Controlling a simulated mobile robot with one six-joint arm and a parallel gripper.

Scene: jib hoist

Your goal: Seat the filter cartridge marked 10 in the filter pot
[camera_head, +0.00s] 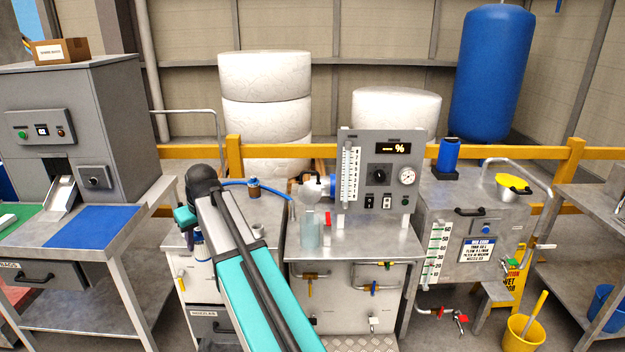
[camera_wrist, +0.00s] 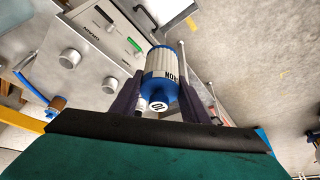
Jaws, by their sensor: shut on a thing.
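In the wrist view my gripper (camera_wrist: 159,94) is shut on a filter cartridge (camera_wrist: 161,66). The cartridge has a pale ribbed body, blue ends and a printed band. A white disc on its near end appears to read 10. In the head view my arm hides most of the gripper, at the left of the middle bench. I cannot tell for sure which vessel is the filter pot.
A clear cylinder (camera_head: 310,230) stands before the gauge panel (camera_head: 378,180) on the adjoining bench. A grey machine (camera_head: 75,120) and a blue mat (camera_head: 92,226) are at left. A yellow rail (camera_head: 330,152) runs behind.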

